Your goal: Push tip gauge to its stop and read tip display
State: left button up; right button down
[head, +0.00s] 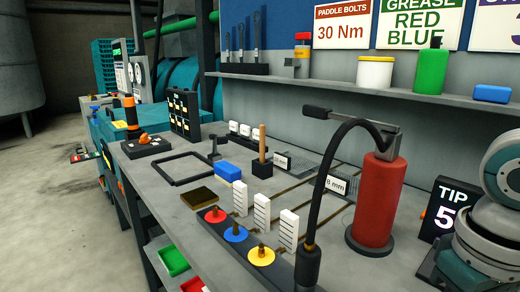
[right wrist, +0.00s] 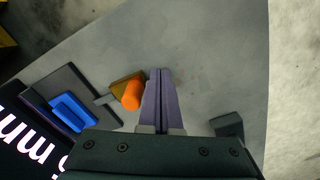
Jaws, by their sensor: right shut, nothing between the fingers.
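The tip display (head: 447,207) stands at the right of the bench in the head view and reads "TIP" with a large "5" below, partly hidden by my right arm. In the right wrist view a black panel (right wrist: 35,150) shows part of white "mm" lettering. Beside it is what looks like the tip gauge: a dark plate (right wrist: 62,88) with a blue block (right wrist: 73,112), a thin bar and an orange knob (right wrist: 131,96) by a brownish-yellow piece (right wrist: 122,84). My right gripper (right wrist: 160,72) is shut and empty, just right of the orange knob; contact is unclear. My left gripper is out of view.
A red cylinder (head: 378,205) with a black curved hose (head: 325,190) stands left of the display. A small dark block (right wrist: 229,126) lies right of my right gripper. The grey bench top (right wrist: 215,60) beyond the fingers is clear.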

jog(key=shift+w+d, duration=0.1)
jog(key=shift+w, duration=0.05)
jog(key=shift+w+d, duration=0.2)
jog(key=shift+d, duration=0.05)
jog(key=shift+w+d, duration=0.25)
jog(key=shift+d, duration=0.1)
dwell(0.6)
jog(key=shift+s+a+r+p, duration=0.15)
jog(key=shift+s+a+p, duration=0.15)
jog(key=shift+p, duration=0.1)
jog(key=shift+s+a+p, duration=1.35)
jog(key=shift+a+p, duration=0.3)
jog(key=shift+p, duration=0.05)
